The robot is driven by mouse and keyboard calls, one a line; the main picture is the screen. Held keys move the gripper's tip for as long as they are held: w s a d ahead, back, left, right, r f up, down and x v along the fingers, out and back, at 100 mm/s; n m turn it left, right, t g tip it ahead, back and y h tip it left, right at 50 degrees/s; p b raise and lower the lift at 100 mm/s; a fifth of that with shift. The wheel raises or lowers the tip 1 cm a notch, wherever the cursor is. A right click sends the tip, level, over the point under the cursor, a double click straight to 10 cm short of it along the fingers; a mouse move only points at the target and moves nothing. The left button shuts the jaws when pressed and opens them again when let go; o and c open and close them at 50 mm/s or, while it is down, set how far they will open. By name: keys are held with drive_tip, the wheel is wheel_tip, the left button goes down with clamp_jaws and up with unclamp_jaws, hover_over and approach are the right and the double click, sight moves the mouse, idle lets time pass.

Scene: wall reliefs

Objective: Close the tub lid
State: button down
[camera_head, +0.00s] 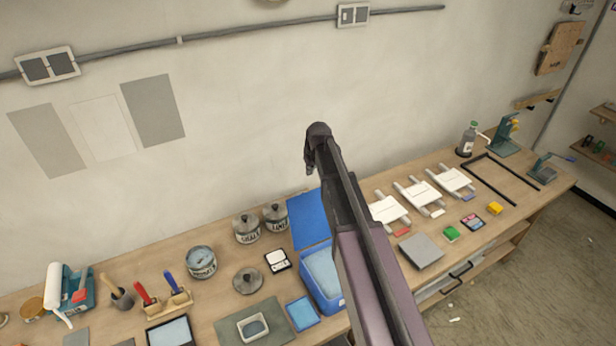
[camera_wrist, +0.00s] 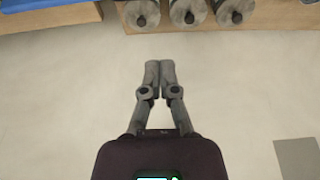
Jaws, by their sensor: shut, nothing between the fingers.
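The blue tub (camera_head: 336,303) stands on the workbench with pale blue contents, partly hidden behind my arm. Its blue lid (camera_head: 308,219) is open, tipped up at the back edge of the tub toward the wall. A blue edge (camera_wrist: 45,15) at the top left of the wrist view may be this lid; I cannot tell. My gripper (camera_head: 310,168) is above and behind the lid, near the wall, apart from it. In the wrist view my gripper (camera_wrist: 160,66) shows its two fingers together, with nothing between them.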

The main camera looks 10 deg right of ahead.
drive_tip(key=shift+w+r, duration=0.4)
drive_tip(key=shift+w, duration=0.15)
drive_tip(key=shift+f, duration=0.2)
drive_tip(key=d+b+x, duration=0.1)
drive_tip(key=b+x, duration=0.9)
drive_tip(key=shift+s+d+r+p, duration=0.1)
drive_tip(key=shift+s+r+p, duration=0.1)
drive_tip(key=shift+s, duration=0.7)
drive_tip(key=shift+s+r+p, duration=0.1)
drive_tip(key=shift+s+p, duration=0.1)
drive_tip(key=shift+s, duration=0.75)
drive_tip(key=shift+d, duration=0.15)
drive_tip(key=shift+s+r+t, duration=0.15)
drive_tip(key=shift+s+t, duration=0.15)
drive_tip(key=shift+s, duration=0.1)
